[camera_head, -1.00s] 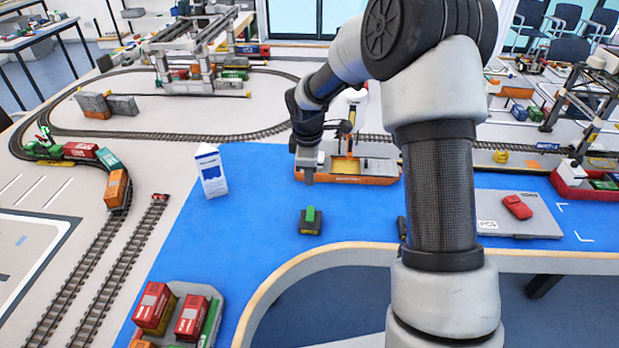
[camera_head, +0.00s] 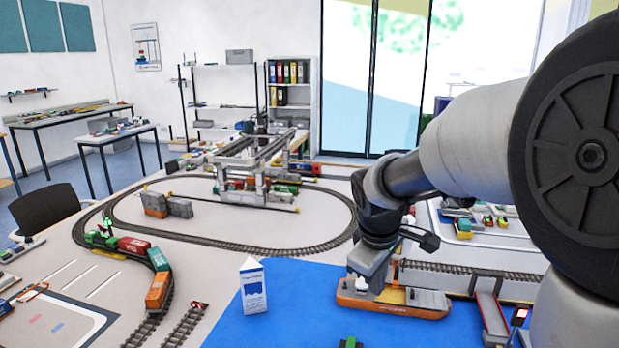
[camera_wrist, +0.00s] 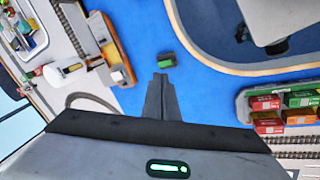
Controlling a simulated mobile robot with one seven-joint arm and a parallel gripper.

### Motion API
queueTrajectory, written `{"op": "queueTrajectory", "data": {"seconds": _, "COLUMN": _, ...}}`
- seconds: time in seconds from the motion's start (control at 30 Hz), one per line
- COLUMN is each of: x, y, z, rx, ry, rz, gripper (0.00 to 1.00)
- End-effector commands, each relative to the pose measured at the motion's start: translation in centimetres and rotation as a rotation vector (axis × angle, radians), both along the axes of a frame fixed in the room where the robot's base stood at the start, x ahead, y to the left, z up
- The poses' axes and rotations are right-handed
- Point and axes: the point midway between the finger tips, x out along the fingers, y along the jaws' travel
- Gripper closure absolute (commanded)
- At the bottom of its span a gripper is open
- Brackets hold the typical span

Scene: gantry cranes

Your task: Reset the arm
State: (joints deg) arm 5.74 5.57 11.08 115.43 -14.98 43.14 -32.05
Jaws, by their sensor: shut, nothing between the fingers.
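My arm reaches in from the right in the head view. My gripper (camera_head: 352,290) points down in front of the left end of the orange-and-white ship (camera_head: 420,312). In the wrist view my gripper (camera_wrist: 161,80) has its two dark fingers together and empty. A small dark block with a green top (camera_wrist: 166,60) lies on the blue mat just past the fingertips in that view, apart from them. Its green top also shows at the bottom edge of the head view (camera_head: 350,342).
A white carton (camera_head: 253,285) stands on the blue mat (camera_head: 285,325) left of my gripper. A toy train (camera_head: 134,245) stands on the track loop. A grey gantry crane (camera_head: 258,165) is at the back. In the wrist view, a tray with several containers (camera_wrist: 246,107) is at right.

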Motion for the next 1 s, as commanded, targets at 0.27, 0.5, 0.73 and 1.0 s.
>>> {"op": "queueTrajectory", "data": {"seconds": 0.27, "x": -12.3, "y": -0.7, "z": 8.2, "rx": 0.187, "ry": -0.153, "rz": -0.413, "gripper": 1.0}}
{"op": "queueTrajectory", "data": {"seconds": 0.5, "x": -19.5, "y": -0.2, "z": 9.3, "rx": 0.38, "ry": -0.219, "rz": -0.657, "gripper": 1.0}}
{"op": "queueTrajectory", "data": {"seconds": 0.73, "x": -21.4, "y": 0.1, "z": 9.1, "rx": 0.443, "ry": -0.227, "rz": -0.725, "gripper": 1.0}}
{"op": "queueTrajectory", "data": {"seconds": 1.0, "x": -21.3, "y": 0.1, "z": 9.1, "rx": 0.442, "ry": -0.227, "rz": -0.723, "gripper": 1.0}}
